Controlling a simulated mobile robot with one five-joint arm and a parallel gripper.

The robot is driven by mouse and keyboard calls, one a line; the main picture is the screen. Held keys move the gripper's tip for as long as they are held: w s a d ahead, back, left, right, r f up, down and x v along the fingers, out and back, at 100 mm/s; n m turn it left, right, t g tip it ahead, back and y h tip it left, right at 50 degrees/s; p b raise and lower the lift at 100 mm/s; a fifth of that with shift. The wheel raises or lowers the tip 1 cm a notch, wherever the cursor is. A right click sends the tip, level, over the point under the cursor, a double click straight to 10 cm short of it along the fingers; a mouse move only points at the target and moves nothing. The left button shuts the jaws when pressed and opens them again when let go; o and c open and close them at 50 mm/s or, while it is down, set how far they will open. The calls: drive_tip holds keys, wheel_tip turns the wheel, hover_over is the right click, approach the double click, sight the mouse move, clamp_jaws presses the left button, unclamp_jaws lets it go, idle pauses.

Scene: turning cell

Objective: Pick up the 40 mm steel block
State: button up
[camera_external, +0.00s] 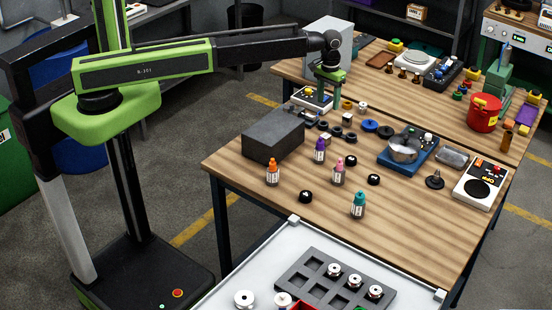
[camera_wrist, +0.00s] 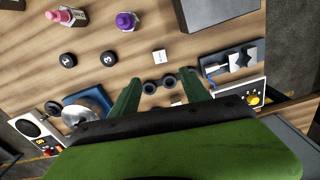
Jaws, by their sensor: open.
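My gripper (camera_external: 330,90) hangs fingers down over the wooden table, with its two green fingers spread apart. The fingers also show in the wrist view (camera_wrist: 160,80), with no block held between them. A small pale square-topped block (camera_wrist: 159,57) with faint markings lies on the table just beyond the fingertips in the wrist view. A second small pale block (camera_wrist: 178,101) shows partly between the fingers, closer to the palm. I cannot tell from its markings which block is the 40 mm steel one. In the external view, a small light-topped block (camera_external: 347,117) stands below and right of my gripper.
Dark round pieces (camera_wrist: 158,84) lie between the two pale blocks. A large dark box (camera_external: 273,135), a purple-capped bottle (camera_external: 319,151) and a pink-capped bottle (camera_external: 338,172) stand nearby. A blue-based device with a metal bowl (camera_external: 404,150) stands right.

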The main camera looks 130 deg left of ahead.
sight(326, 136)
wheel_tip(326, 136, down, 17)
drive_tip(key=b, duration=1.6)
drive_tip(key=shift+r, duration=0.25)
drive_tip(key=shift+c, duration=0.4)
clamp_jaws()
